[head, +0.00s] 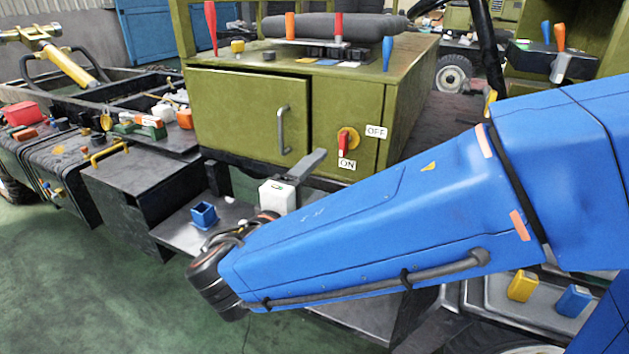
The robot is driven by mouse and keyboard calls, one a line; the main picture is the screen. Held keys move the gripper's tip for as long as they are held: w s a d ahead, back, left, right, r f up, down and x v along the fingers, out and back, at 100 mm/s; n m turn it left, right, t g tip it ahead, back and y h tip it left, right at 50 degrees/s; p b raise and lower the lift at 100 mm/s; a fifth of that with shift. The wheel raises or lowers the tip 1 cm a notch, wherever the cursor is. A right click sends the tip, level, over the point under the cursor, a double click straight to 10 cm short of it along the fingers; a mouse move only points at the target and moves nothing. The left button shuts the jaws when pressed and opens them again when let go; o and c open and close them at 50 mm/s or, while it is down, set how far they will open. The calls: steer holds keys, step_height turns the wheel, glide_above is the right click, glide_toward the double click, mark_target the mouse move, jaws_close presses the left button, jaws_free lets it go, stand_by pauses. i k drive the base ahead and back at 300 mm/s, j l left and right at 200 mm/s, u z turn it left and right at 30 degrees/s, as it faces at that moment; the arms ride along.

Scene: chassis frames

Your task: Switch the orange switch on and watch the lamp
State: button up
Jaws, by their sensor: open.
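The switch (344,146) is a red-orange handle on a yellow round plate, on the front of the olive-green cabinet (225,110). An OFF label (376,132) is to its right and an ON label (347,164) is below. The handle stands nearly vertical, its lower end close to the ON label. My gripper (312,172) shows a white body and one grey finger pointing up-right, its tip left of the ON label, seemingly apart from the switch. The rest is hidden behind my blue arm. I see no part that is clearly a lamp.
The cabinet door has a grey handle (282,130). A black chassis frame with loose parts is at left. Green floor (90,290) is clear at lower left.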

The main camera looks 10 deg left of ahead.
mark_target(560, 30)
steer(key=k+j, duration=0.25)
steer(key=k, duration=0.2)
steer(key=k+j, duration=0.25)
steer(key=k, duration=0.25)
